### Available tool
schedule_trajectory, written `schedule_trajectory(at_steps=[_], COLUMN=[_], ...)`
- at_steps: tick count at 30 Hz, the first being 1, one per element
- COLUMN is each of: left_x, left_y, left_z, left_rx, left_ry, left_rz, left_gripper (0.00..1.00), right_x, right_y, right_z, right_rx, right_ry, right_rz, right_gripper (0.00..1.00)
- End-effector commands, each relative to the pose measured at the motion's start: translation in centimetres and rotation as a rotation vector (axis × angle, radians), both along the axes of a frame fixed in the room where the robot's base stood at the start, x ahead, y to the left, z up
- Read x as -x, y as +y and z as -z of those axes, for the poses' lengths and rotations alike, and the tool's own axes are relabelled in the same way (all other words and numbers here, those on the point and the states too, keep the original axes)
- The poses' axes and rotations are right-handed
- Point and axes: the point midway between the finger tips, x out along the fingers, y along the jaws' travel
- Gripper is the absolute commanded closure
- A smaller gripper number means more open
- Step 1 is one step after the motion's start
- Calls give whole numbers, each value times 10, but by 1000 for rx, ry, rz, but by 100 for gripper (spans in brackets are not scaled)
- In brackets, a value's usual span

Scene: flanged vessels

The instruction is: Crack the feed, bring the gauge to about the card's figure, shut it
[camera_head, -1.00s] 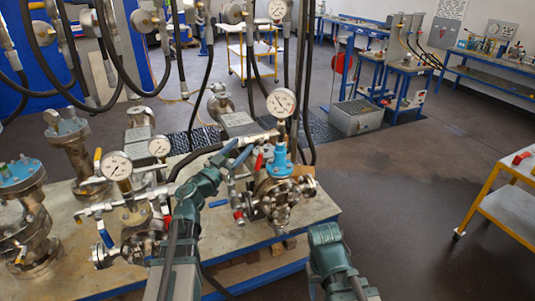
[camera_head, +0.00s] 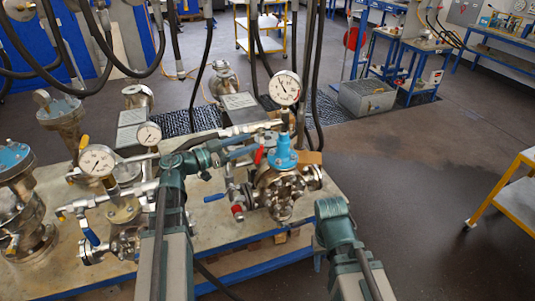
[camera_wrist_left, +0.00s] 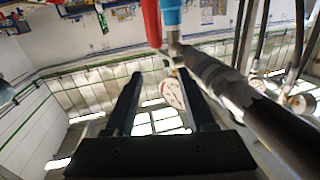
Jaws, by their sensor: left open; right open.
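A flanged vessel with a blue cap (camera_head: 283,158) stands on the bench's right part. A white dial gauge (camera_head: 285,88) rises behind it; its figures are too small to read. A red lever (camera_head: 259,155) is at its left, with a blue lever (camera_head: 214,198) lower down. My left gripper (camera_head: 246,148) is open and empty, just left of the red lever. In the left wrist view the red lever (camera_wrist_left: 152,22) lies beyond the open fingers (camera_wrist_left: 160,100), and a gauge (camera_wrist_left: 172,93) shows between them. My right arm ends right of the vessel; its fingers are hidden.
More gauges (camera_head: 97,160) and flanged vessels (camera_head: 17,210) crowd the bench's left side. Printed plates (camera_head: 238,101) stand behind the bench, unreadable. Black hoses hang behind. A yellow-framed cart (camera_head: 505,205) is at right; the floor between is clear.

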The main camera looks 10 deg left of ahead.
Motion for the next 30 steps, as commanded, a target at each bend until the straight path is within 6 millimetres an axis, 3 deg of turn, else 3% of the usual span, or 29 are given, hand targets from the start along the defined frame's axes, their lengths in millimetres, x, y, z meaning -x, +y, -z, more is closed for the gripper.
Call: schedule_trajectory(at_steps=[1, 13, 21, 30], left_x=[0, 0, -36, -53], left_y=[0, 0, -36, -52], left_z=[15, 70, 61, 62], left_rx=[0, 0, 0, 0], left_ry=[0, -1, -1, -1], left_rz=[0, -1, 3, -1], left_gripper=[44, 44, 44, 44], right_x=[0, 0, 0, 0], right_y=[0, 0, 0, 0], right_z=[15, 70, 62, 62], right_rx=[0, 0, 0, 0], right_ry=[0, 0, 0, 0], right_rz=[0, 2, 2, 2], right_gripper=[50, 50, 50, 50])
